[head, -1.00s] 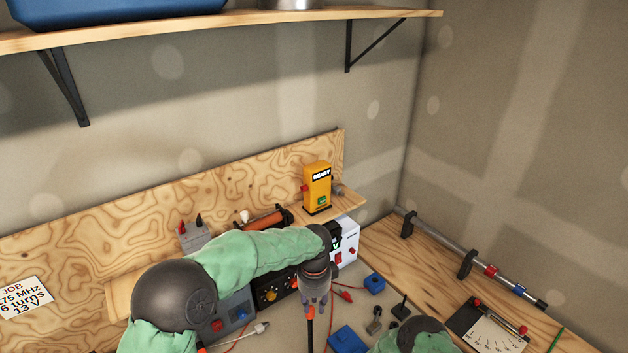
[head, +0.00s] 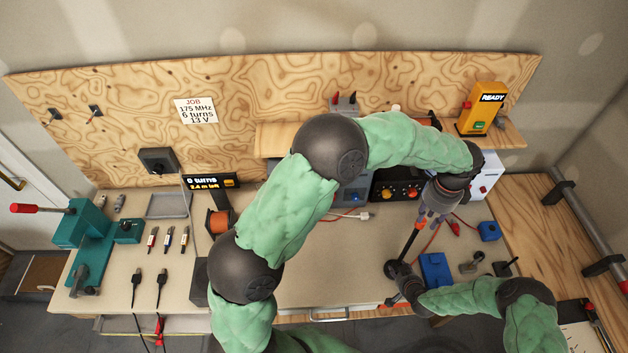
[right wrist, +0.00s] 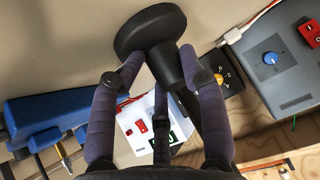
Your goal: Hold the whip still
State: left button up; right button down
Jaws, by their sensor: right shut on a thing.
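The whip (head: 410,243) appears as a thin black rod, slanting from my left gripper down to a round black base (head: 391,269). In the right wrist view a round black base (right wrist: 150,30) with a tapered collar sits among my right gripper's fingers (right wrist: 160,85), which are shut on it. My right gripper (head: 398,290) is low at the bench front, partly hidden by its wrist. My left gripper (head: 427,217) is above, over the rod's upper end. An orange piece shows at its tips. Whether its fingers close on the rod is unclear.
A blue box (head: 435,269) and a small blue block (head: 488,231) lie right of the whip. A yellow READY box (head: 482,108) stands on the rear shelf. Power units (head: 397,186) stand behind. My left arm covers much of the bench's middle. Bare bench shows left of the whip.

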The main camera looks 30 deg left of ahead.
pick_arm(q)
jog(key=s+r, duration=1)
dwell(1.0)
dwell(0.8)
jog(key=s+r, duration=1)
dwell(0.9)
dwell(0.4)
